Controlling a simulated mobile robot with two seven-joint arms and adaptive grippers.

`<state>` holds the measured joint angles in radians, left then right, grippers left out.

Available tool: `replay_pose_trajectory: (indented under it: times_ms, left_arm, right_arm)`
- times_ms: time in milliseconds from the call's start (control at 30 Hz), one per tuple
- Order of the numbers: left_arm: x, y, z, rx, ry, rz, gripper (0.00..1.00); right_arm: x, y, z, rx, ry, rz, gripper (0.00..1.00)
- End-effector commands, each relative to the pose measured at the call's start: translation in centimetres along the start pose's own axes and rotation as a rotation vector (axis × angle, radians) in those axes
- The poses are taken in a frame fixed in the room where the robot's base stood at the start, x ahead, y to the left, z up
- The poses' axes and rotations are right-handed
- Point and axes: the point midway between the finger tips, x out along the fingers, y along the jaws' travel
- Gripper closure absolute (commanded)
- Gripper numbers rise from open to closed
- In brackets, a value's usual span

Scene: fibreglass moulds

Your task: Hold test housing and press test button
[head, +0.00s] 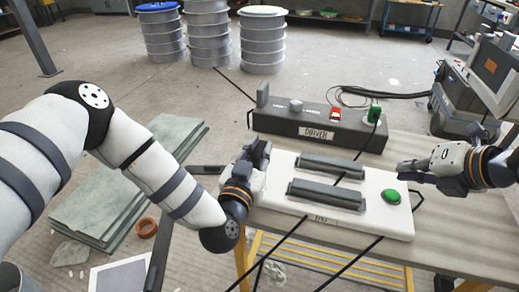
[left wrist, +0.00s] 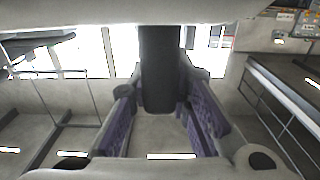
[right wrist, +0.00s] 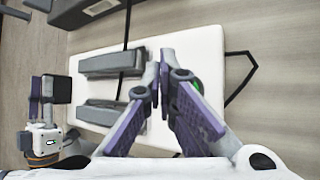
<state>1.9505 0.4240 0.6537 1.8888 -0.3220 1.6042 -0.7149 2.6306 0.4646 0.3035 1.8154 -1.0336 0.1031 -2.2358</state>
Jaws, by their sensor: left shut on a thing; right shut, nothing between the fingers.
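The test housing (head: 338,221) is a white box with two dark grey bars on top and a label on its front. The green test button (head: 391,196) is at its right end; in the right wrist view the button (right wrist: 196,86) is partly hidden behind a finger. My left gripper (head: 257,153) is at the housing's left end, shut on a dark grip piece (left wrist: 163,70) that shows between its purple fingers. My right gripper (head: 402,166) is shut and empty, just behind the button in the head view; I cannot tell its exact height above the housing.
A dark driver box (head: 320,128) with a red switch (head: 335,114) and a green knob (head: 374,113) stands behind the housing. Black straps cross the housing and bench (head: 455,222). Grey slabs (head: 125,185) lie at the left. Drums (head: 262,45) stand farther back.

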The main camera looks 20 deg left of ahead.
Motion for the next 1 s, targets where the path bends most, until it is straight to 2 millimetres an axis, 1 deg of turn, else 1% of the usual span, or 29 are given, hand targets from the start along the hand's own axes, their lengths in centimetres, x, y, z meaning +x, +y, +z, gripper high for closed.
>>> replay_pose_trajectory:
  times_ms: [100,300,1000]
  left_arm:
    - [0.0,-0.1,0.0,0.000,0.000,-0.002,1.00]
    - [0.0,-0.1,0.0,0.000,0.001,-0.002,1.00]
    - [0.0,-0.1,0.0,0.000,0.001,-0.002,1.00]
  right_arm:
    - [1.4,-1.1,-1.0,0.000,0.002,-0.004,1.00]
    - [2.6,-1.9,-1.8,0.000,0.000,-0.002,1.00]
    - [2.7,-2.0,-1.9,0.003,-0.001,-0.003,1.00]
